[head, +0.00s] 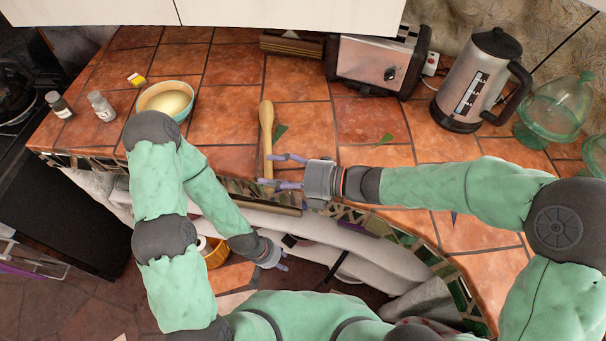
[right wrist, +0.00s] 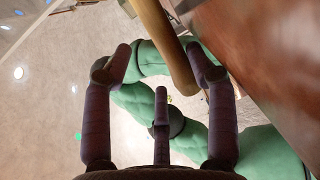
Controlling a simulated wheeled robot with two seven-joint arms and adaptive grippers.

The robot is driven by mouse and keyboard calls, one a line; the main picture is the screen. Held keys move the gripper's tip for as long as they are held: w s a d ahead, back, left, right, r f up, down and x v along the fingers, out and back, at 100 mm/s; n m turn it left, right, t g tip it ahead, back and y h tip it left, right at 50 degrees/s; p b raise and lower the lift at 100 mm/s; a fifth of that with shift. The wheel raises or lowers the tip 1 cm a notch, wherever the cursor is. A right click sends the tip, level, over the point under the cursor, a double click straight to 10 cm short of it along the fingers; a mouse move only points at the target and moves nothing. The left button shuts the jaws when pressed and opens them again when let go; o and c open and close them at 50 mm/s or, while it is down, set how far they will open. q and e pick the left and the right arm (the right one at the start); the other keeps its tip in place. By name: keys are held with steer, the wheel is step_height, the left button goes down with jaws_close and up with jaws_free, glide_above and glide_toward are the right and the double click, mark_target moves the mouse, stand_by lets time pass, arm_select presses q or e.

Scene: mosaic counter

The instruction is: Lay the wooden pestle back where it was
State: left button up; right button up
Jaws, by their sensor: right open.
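The wooden pestle (head: 266,130) is on or just above the tiled counter, its wider end toward the back and its narrow end near the mosaic front edge. My right gripper (head: 280,172) is open at the narrow end. In the right wrist view the pestle (right wrist: 168,48) comes down between the spread fingers of my right gripper (right wrist: 160,50), closer to the right-hand finger. Whether any finger touches it, I cannot tell. My left gripper (head: 281,262) is low in front of the counter, away from the pestle; its fingers are too small to read.
A toaster (head: 377,64), kettle (head: 478,82) and green glass jar (head: 556,105) line the back right. Tiles around the pestle are mostly clear, with small green leaves.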

steer(key=v, duration=1.1)
steer(key=shift+d+f, duration=0.1)
steer(key=shift+f, duration=0.15)
steer(key=shift+s+d+r, duration=0.15)
steer(key=shift+d+r, duration=0.1)
steer(key=shift+d, duration=0.05)
